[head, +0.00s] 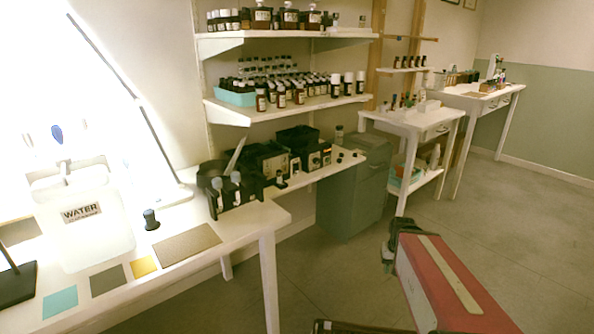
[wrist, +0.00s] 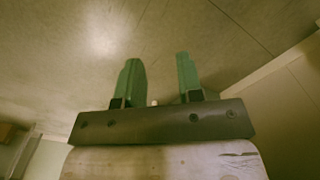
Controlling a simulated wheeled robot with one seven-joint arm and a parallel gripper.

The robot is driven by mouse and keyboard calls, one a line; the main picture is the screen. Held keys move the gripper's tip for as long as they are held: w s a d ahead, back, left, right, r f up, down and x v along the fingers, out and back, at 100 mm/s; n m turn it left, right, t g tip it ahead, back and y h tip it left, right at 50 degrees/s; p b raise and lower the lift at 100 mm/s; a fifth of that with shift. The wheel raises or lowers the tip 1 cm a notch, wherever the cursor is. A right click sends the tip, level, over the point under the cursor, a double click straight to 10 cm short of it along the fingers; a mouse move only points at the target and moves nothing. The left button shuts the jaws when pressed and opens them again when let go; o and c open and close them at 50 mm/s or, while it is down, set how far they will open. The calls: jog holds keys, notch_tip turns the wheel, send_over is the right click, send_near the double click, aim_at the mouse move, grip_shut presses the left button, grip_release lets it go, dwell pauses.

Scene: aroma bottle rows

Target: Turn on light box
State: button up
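My gripper (wrist: 158,77) shows in the wrist view with its two green fingers apart and nothing between them. They are against a plain pale surface. In the head view the fingers are not clear; my red arm is at the lower right, over the floor and away from the tables. I cannot tell for sure which thing is the light box. Black boxes with knobs (head: 318,155) stand on the bench by the wall. A very bright white glare (head: 50,75) fills the upper left and hides detail there; a thin dark slanting edge (head: 125,102) borders it.
A white table (head: 230,225) at the left holds a container labelled WATER (head: 100,235), coloured mats and a dark bottle holder (head: 240,190). Bottle shelves (head: 290,107) hang above. A grey-green cabinet (head: 350,195) and white side tables (head: 405,122) stand beyond. The floor (head: 530,190) at right is clear.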

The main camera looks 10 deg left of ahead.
jog(key=shift+w, duration=0.15)
jog(key=c, duration=0.5)
jog(key=w+d+r+n+t+h, duration=0.1)
jog(key=w+t, duration=0.4)
jog(key=w, duration=0.6)
notch_tip(320, 180, up, 2)
jog(key=shift+w+r+n+t+h, duration=0.15)
jog(key=shift+n+t+h, duration=0.25)
jog(key=shift+n+h, duration=0.55)
jog(key=w+a+r+n+t+y, duration=0.4)
jog(key=w+a+r+n+t, duration=0.6)
jog(key=w, duration=0.3)
jog(key=a+r+n+g+y, duration=0.2)
jog(key=a+n+y, duration=0.3)
jog(key=a+n, duration=0.2)
jog(key=s+a+r+n+g+y, duration=0.1)
jog(key=a+r+n+g+y, duration=0.2)
jog(key=a+n+y, duration=0.3)
jog(key=a+n, duration=0.2)
jog(key=a, duration=0.3)
jog(key=shift+s+r, duration=0.3)
jog(key=shift+r, duration=0.05)
jog(key=shift+a+y, duration=0.1)
jog(key=shift+y, duration=0.15)
